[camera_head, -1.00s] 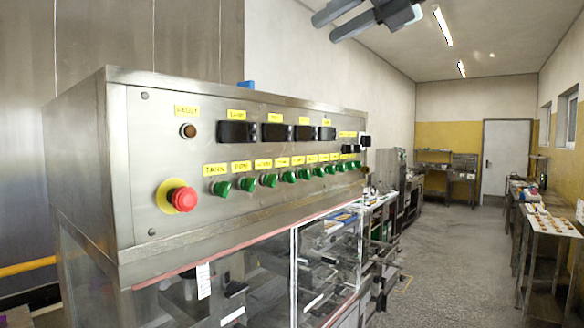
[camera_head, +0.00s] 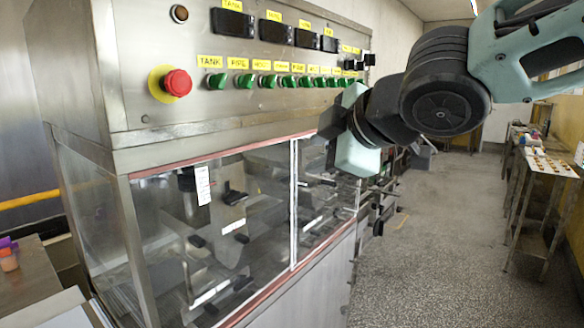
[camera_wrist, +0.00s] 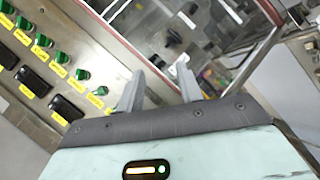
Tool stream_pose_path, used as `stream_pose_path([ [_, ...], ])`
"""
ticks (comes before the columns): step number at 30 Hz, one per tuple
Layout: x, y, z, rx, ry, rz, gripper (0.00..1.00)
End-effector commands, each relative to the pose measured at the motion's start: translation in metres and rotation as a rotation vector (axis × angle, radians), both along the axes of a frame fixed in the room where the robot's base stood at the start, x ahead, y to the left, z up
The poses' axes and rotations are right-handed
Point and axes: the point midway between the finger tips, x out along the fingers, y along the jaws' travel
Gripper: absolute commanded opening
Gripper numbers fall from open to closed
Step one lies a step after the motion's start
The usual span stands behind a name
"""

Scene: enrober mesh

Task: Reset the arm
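My gripper (camera_wrist: 160,72) shows in the wrist view with its two grey fingers apart and nothing between them. In the head view, my gripper (camera_head: 332,122) is at the end of my arm, in front of the right part of the enrober machine (camera_head: 215,130). The fingers are small and partly hidden there by the pale hand. I cannot tell from these views whether the gripper touches the machine. The wrist view shows the machine's control panel (camera_wrist: 60,85) tilted on the left and its clear-walled housing at the top.
The panel has a red stop button (camera_head: 177,83) and a row of green knobs (camera_head: 265,81). Below is a glazed cabinet (camera_head: 240,215). A metal table (camera_head: 548,162) with small items stands at the right. The grey floor (camera_head: 440,250) between is clear.

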Motion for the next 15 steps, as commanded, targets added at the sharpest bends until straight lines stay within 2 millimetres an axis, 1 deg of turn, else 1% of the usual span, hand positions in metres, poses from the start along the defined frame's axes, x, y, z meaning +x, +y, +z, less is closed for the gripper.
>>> stream_pose_path([
  [1, -0.013, -0.009, -0.039, 0.012, 0.108, -0.068, 0.36],
  [2, -0.021, -0.014, -0.058, 0.02, 0.174, -0.113, 0.36],
  [3, -0.034, -0.021, -0.084, 0.028, 0.26, -0.171, 0.36],
  [5, -0.056, -0.032, -0.12, 0.035, 0.389, -0.26, 0.36],
  [6, -0.072, -0.039, -0.143, 0.037, 0.473, -0.32, 0.36],
  [8, -0.099, -0.051, -0.176, 0.033, 0.596, -0.41, 0.36],
  [9, -0.118, -0.058, -0.195, 0.028, 0.675, -0.47, 0.36],
  [11, -0.145, -0.068, -0.22, 0.019, 0.785, -0.555, 0.36],
  [12, -0.163, -0.075, -0.234, 0.012, 0.851, -0.608, 0.36],
  [15, -0.201, -0.087, -0.259, -0.007, 0.986, -0.718, 0.36],
])
